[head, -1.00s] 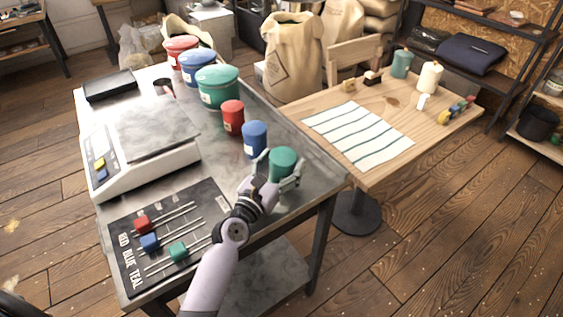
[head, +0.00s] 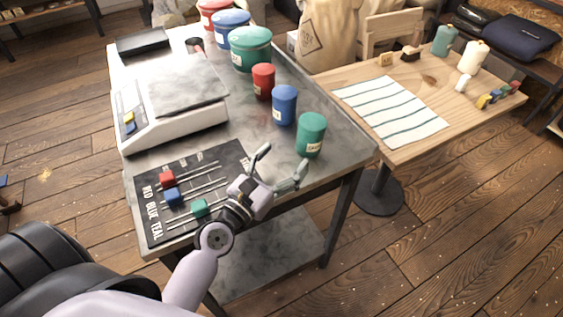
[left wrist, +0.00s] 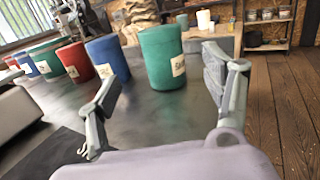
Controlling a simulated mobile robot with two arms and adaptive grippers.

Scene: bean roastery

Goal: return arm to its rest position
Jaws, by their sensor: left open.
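My left gripper (head: 280,170) is open and empty in the head view, just in front of the small teal canister (head: 311,135) at the metal table's front right corner. In the left wrist view the teal canister (left wrist: 161,57) stands upright beyond the spread fingers (left wrist: 168,92), apart from them. My left arm comes in from the bottom left of the head view. My right gripper is not in view.
A small blue canister (head: 284,104) and a small red canister (head: 263,81) stand behind the teal one. A white scale (head: 175,125) and a black mat (head: 150,205) with coloured blocks and rods lie left. A wooden table (head: 410,153) stands right.

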